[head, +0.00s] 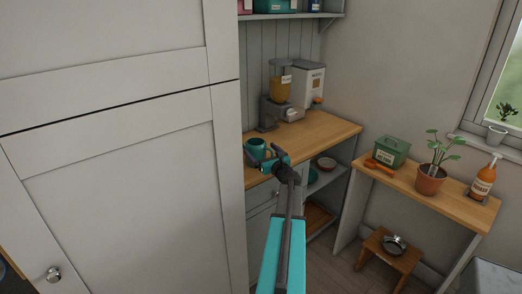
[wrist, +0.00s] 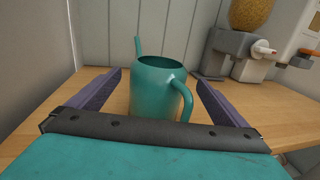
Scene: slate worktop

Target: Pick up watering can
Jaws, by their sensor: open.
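A teal watering can (wrist: 158,88) stands upright on the wooden counter, with its spout at the left and its loop handle at the right in the wrist view. It also shows in the head view (head: 255,148), partly hidden behind my gripper. My gripper (wrist: 160,95) is open, with one dark finger on each side of the can. The right finger is close to the handle; I cannot tell whether it touches. In the head view my gripper (head: 262,160) reaches over the counter at the can.
A grey grinder (head: 275,108) with an amber hopper and a white canister (head: 308,85) stand behind the can. A tall white cabinet (head: 130,190) is close on the left. A side table (head: 405,185) holds a green box, a potted plant and an orange bottle.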

